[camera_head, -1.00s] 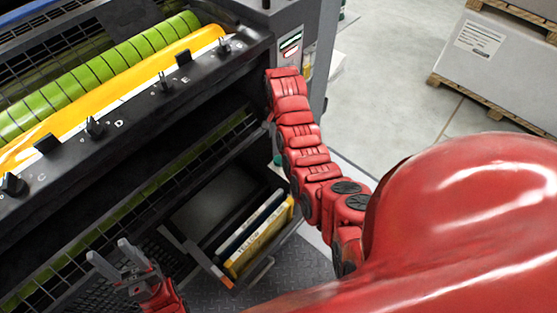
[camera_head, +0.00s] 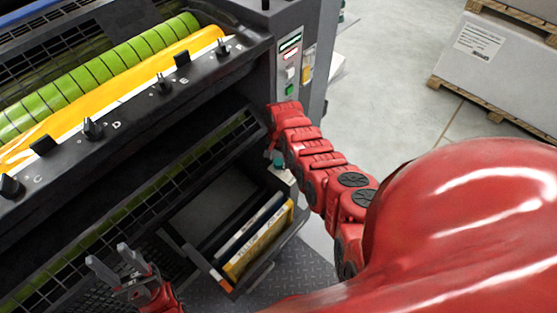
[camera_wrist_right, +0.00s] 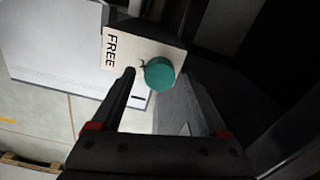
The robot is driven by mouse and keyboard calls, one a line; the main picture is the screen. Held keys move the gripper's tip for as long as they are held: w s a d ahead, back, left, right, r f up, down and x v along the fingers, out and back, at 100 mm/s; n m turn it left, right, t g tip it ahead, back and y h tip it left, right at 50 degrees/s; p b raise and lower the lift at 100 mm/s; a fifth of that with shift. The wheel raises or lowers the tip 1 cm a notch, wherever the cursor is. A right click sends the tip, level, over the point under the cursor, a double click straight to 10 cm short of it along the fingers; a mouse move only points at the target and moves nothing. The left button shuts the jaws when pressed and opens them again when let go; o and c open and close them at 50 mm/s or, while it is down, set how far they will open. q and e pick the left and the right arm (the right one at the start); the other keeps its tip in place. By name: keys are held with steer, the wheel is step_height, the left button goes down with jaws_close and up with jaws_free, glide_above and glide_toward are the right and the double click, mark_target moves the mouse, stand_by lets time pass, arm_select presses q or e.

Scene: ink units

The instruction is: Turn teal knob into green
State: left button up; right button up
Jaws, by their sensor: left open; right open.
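The teal knob (camera_wrist_right: 160,74) is round and sits on a pale panel (camera_wrist_right: 118,48) marked "FREE" in the right wrist view. A small teal part (camera_head: 279,160) shows beside my right arm in the head view. My right gripper (camera_wrist_right: 159,88) is open, with its two dark fingers on either side of the knob in the picture; I cannot tell whether they touch it. In the head view the right gripper is hidden behind its arm and the machine. No green mark shows around the knob. My left gripper (camera_head: 118,262) is open and empty at the lower left.
The dark machine (camera_head: 120,170) carries a green roller (camera_head: 100,72) and several black knobs. A button panel (camera_head: 291,65) is at its right end. Pallets stand at the upper right; the floor between is clear.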

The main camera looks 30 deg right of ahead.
steer(key=shift+c, duration=0.4)
jaws_close()
steer(key=shift+n, duration=0.4)
steer(key=n, duration=0.2)
steer(key=shift+s+n+p, duration=0.1)
steer(key=shift+n+p, duration=0.25)
steer(key=shift+n, duration=0.05)
steer(key=n, duration=0.3)
steer(key=shift+a+n, duration=0.1)
steer(key=shift+n, duration=0.2)
steer(key=n, duration=0.5)
steer(key=shift+n, duration=1.4)
